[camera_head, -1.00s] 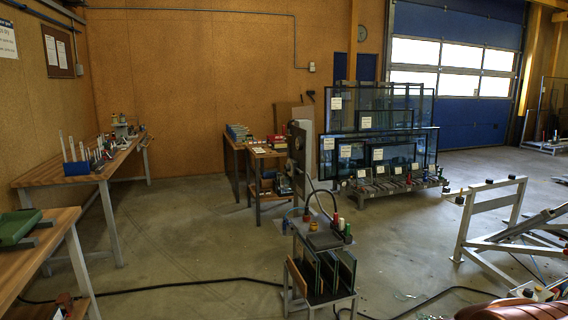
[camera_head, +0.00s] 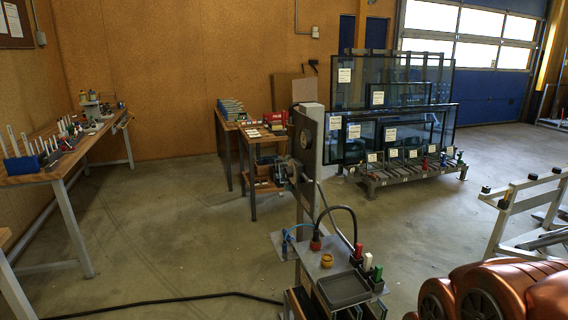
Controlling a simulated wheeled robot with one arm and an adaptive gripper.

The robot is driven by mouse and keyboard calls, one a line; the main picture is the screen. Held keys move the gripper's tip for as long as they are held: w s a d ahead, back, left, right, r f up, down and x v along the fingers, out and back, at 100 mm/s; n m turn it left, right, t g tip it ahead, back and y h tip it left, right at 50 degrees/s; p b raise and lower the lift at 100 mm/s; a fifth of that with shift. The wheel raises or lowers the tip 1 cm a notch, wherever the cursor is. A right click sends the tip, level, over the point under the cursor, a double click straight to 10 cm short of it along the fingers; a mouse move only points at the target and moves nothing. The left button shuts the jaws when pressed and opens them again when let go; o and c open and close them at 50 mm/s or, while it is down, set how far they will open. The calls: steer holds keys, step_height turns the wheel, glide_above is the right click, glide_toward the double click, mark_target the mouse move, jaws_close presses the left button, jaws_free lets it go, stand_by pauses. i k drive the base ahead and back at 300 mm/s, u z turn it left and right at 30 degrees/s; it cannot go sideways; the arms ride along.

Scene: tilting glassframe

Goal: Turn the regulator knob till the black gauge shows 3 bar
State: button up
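A grey upright panel (camera_head: 313,150) stands on a post just right of centre, seen nearly edge-on. A dark round shape on it (camera_head: 305,138) may be the black gauge; its face and reading are too small to tell. A round metallic part (camera_head: 292,171) sticks out to the left below it; I cannot tell whether it is the regulator knob. A small yellow knob-like part (camera_head: 326,261) and a red fitting with a black hose (camera_head: 315,242) sit on the stand's top at the post's foot. My gripper is not in view; only copper-coloured parts of my arm show at the lower right.
The stand has a grey tray (camera_head: 343,289) and several coloured bottles (camera_head: 367,261). A black cable (camera_head: 190,297) crosses the floor at the front. A workbench (camera_head: 60,170) is at left, a glass rack (camera_head: 390,110) behind, a metal frame (camera_head: 500,225) at right.

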mark_target(289, 170)
steer(key=i, duration=0.15)
steer(key=z, duration=1.75)
steer(key=i, duration=0.6)
steer(key=u, duration=2.25)
steer(key=k, duration=0.45)
steer(key=u, duration=0.8)
steer(key=i, duration=1.3)
steer(key=u, duration=0.25)
